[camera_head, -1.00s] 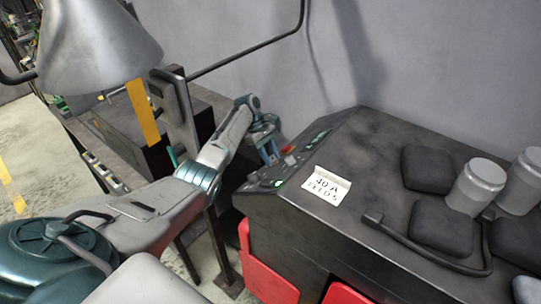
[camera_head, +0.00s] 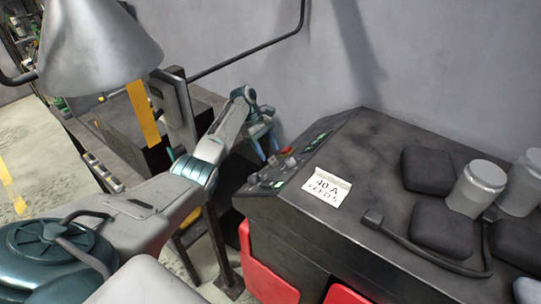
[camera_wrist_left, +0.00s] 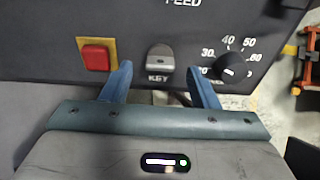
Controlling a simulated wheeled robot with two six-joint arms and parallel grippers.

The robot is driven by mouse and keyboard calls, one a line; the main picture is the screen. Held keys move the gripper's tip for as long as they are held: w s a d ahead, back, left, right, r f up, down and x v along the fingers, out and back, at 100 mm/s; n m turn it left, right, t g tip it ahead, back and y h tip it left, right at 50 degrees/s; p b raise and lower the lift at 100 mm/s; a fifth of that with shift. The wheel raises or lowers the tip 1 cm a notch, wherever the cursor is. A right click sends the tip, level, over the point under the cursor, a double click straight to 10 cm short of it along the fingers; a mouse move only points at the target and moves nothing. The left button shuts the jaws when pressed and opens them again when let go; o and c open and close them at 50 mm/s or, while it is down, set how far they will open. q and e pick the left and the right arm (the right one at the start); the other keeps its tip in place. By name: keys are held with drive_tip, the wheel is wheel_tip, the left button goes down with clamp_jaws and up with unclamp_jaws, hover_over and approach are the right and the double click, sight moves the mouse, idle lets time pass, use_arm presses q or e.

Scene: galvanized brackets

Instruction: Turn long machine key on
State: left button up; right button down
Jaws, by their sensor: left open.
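I cannot tell whether the fingers touch the panel. In the head view my left gripper (camera_head: 265,148) hangs over the panel end of the long dark machine (camera_head: 390,150). The key cannot be made out there. My right gripper is not in view.
A red square button (camera_wrist_left: 97,54) on a yellow plate sits left of the key, and a numbered dial (camera_wrist_left: 230,68) sits right. A wall stands behind.

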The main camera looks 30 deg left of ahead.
use_arm(q)
drive_tip(key=v, duration=0.7)
drive_tip(key=shift+a+r, duration=0.15)
drive_tip(key=shift+r, duration=0.1)
drive_tip(key=shift+f, duration=0.1)
